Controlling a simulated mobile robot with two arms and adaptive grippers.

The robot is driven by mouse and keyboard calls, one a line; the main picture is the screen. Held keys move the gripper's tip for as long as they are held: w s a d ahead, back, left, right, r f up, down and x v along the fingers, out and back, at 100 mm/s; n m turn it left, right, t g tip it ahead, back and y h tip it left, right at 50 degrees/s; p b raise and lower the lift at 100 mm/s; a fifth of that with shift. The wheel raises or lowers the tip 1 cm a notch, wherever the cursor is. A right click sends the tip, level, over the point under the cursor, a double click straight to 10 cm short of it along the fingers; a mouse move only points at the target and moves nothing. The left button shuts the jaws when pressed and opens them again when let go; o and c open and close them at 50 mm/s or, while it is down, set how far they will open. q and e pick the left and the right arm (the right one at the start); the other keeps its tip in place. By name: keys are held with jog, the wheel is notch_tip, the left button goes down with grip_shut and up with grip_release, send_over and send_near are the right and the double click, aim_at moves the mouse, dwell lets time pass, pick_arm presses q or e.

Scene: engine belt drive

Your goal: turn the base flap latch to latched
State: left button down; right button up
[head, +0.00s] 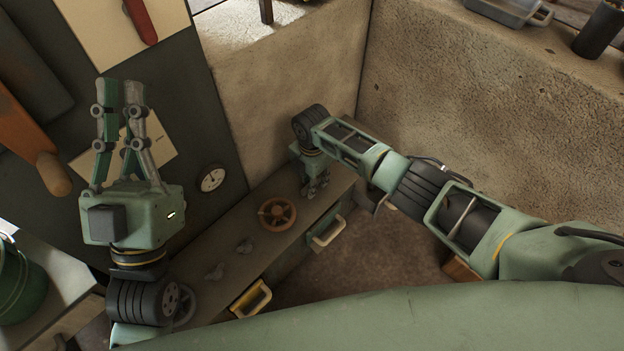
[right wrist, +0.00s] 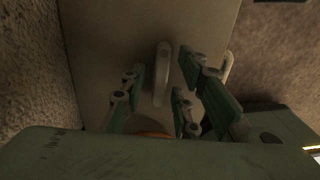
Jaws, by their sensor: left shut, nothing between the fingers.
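A pale grey bar-shaped handle (right wrist: 161,75), which looks like the base flap latch, stands out from a flat brownish surface in the right wrist view. Whether it is latched I cannot tell. My right gripper (right wrist: 165,75) is open, its fingers spread on both sides of the handle; I cannot tell if they touch it. In the head view my right gripper (head: 316,190) points down at the far end of the bench and hides the handle. My left gripper (head: 120,85) is raised at the left, shut and empty, away from the bench.
The bench (head: 215,232) carries an orange-brown handwheel (head: 277,213) and small grey knobs (head: 245,245). Pale drawer handles (head: 328,232) project from its front. A round gauge (head: 211,178) is on the dark panel. Rough walls (head: 450,110) enclose the right arm's far side.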

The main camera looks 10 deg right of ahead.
jog(key=shift+d+r, duration=0.1)
notch_tip(320, 180, up, 12)
dwell(0.7)
dwell(0.3)
